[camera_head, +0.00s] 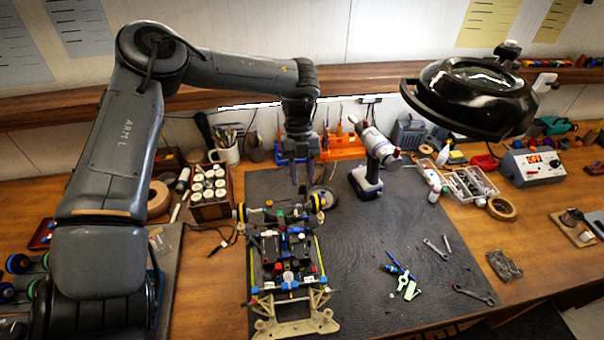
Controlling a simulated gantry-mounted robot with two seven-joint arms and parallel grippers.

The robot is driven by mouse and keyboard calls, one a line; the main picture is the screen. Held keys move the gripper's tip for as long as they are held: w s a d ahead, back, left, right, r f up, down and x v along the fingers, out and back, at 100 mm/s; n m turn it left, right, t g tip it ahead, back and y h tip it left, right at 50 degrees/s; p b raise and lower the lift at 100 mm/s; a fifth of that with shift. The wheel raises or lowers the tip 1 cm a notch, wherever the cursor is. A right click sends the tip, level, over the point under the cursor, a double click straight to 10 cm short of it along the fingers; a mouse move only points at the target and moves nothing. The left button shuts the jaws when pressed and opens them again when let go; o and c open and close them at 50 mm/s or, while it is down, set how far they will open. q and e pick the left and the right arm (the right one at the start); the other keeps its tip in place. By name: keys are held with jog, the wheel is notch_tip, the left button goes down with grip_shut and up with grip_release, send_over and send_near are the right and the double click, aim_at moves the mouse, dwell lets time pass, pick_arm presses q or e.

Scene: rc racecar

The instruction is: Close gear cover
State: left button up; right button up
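The RC racecar chassis (285,262) lies on the dark work mat (400,285), with its yellow-rimmed wheels (318,202) at the far end and a pale bumper (297,326) at the near end. The gear cover is too small to pick out among the chassis parts. My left gripper (302,182) points down above the far end of the car, its two fingers apart and nothing visible between them. It looks clear of the chassis. My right gripper is not in view.
A cordless screwdriver (368,184) stands right of the car's far end. A black magnifier lamp (472,97) hangs at upper right. Wrenches (436,249) and small blue and green parts (405,280) lie on the mat. A paint bottle rack (209,192) is at left.

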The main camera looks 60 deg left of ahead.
pick_arm(q)
grip_shut()
jog(key=shift+s+d+f+t+y+b, duration=0.15)
jog(key=shift+d+y+b, duration=0.2)
jog(key=shift+y+b, duration=0.25)
jog(key=shift+s+d+f+t+y+b, duration=0.15)
jog(key=shift+d+y+b, duration=0.25)
jog(key=shift+b, duration=0.25)
jog(key=d+f+t+y+b, duration=0.1)
jog(key=y+b, duration=0.1)
jog(key=b, duration=0.3)
jog(key=s+d+f+t+y+b, duration=0.1)
jog(key=d+f+y+b, duration=0.1)
jog(key=b, duration=0.3)
jog(key=d+f+y+b, duration=0.1)
jog(key=d+y+b, duration=0.1)
jog(key=y+b, duration=0.2)
jog(key=shift+s+f+t+b, duration=0.15)
jog(key=shift+s+t+b, duration=0.2)
jog(key=shift+t+b, duration=0.05)
jog(key=shift+s+d+f+y+b, duration=0.15)
jog(key=shift+d+f+y+b, duration=0.15)
jog(key=shift+y, duration=0.4)
jog(key=shift+d+f+t+y, duration=0.2)
jog(key=shift+f+t+y, duration=0.15)
jog(key=shift+t+y, duration=0.35)
jog(key=shift+f, duration=0.1)
